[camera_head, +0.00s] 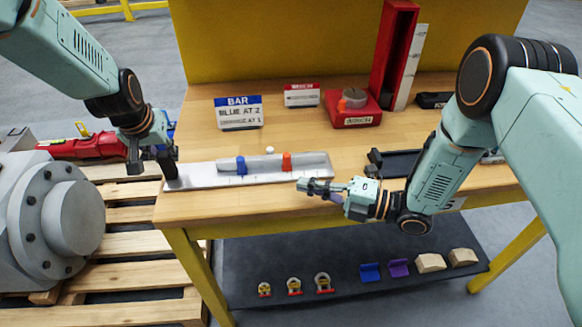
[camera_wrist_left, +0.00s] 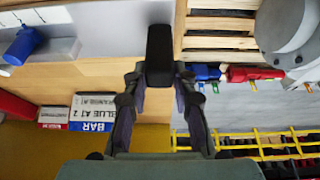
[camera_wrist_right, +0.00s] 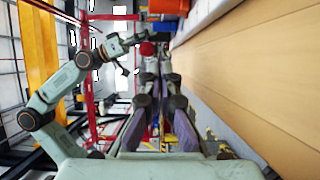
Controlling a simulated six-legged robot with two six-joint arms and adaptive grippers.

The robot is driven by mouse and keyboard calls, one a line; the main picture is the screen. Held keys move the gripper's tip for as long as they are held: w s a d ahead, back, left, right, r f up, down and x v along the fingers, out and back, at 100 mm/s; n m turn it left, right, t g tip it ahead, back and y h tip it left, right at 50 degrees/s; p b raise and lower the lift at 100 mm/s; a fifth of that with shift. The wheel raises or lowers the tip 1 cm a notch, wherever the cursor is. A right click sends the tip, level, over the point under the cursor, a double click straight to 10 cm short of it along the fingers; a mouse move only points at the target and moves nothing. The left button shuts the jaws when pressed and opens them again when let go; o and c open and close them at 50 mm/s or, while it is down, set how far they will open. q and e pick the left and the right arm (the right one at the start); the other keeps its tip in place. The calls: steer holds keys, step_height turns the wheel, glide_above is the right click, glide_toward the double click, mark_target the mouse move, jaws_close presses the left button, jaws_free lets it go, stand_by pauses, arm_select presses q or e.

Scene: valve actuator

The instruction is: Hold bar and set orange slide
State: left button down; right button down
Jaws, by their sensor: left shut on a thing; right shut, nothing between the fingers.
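A silver bar (camera_head: 205,178) lies along the front edge of the wooden bench, with a black upright handle (camera_head: 169,166) at its left end. A blue slide (camera_head: 241,165) and an orange slide (camera_head: 286,161) sit on its raised rail, the orange one to the right. My left gripper (camera_head: 153,157) is shut on the black handle, which stands between its fingers in the left wrist view (camera_wrist_left: 160,55). The blue slide also shows there (camera_wrist_left: 22,46). My right gripper (camera_head: 304,186) is shut and empty, just in front of the bar's right part and apart from the orange slide.
A sign (camera_head: 238,113) reading BAR, BLUE AT 2 stands behind the bar. A red block with a knob (camera_head: 353,108) and a tall red post (camera_head: 392,50) stand farther back. A black tray (camera_head: 397,163) lies right of the bar. A lower shelf (camera_head: 330,245) holds several small parts.

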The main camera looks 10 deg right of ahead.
mark_target(297, 176)
steer(key=x, duration=0.7)
steer(key=shift+w+d, duration=1.1)
steer(key=shift+d, duration=0.05)
steer(key=shift+w+d, duration=0.35)
steer(key=shift+w+d, duration=0.3)
steer(key=shift+d, duration=0.45)
